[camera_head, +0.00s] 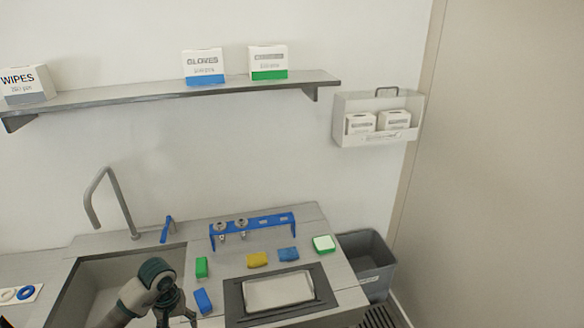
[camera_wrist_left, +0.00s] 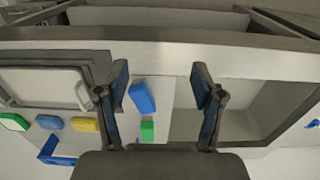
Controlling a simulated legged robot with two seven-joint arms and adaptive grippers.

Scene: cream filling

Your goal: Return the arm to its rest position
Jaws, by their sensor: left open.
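My left arm comes in at the bottom left of the head view, in front of the sink. My left gripper (camera_head: 176,312) points down at the bottom edge there, partly cut off. In the left wrist view the two fingers of the left gripper (camera_wrist_left: 160,80) stand wide apart with nothing between their tips. A blue block (camera_head: 203,300) lies on the counter just right of the gripper; in the left wrist view the blue block (camera_wrist_left: 142,97) shows beside one finger. A green block (camera_head: 201,267) lies behind it. My right gripper is not in view.
The sink (camera_head: 120,288) and a tall faucet (camera_head: 108,205) are on the left. A dark-framed tray (camera_head: 279,290), yellow (camera_head: 257,259), blue (camera_head: 288,254) and green-white (camera_head: 324,244) pieces and a blue rack (camera_head: 268,224) occupy the counter. A grey bin (camera_head: 369,262) stands right.

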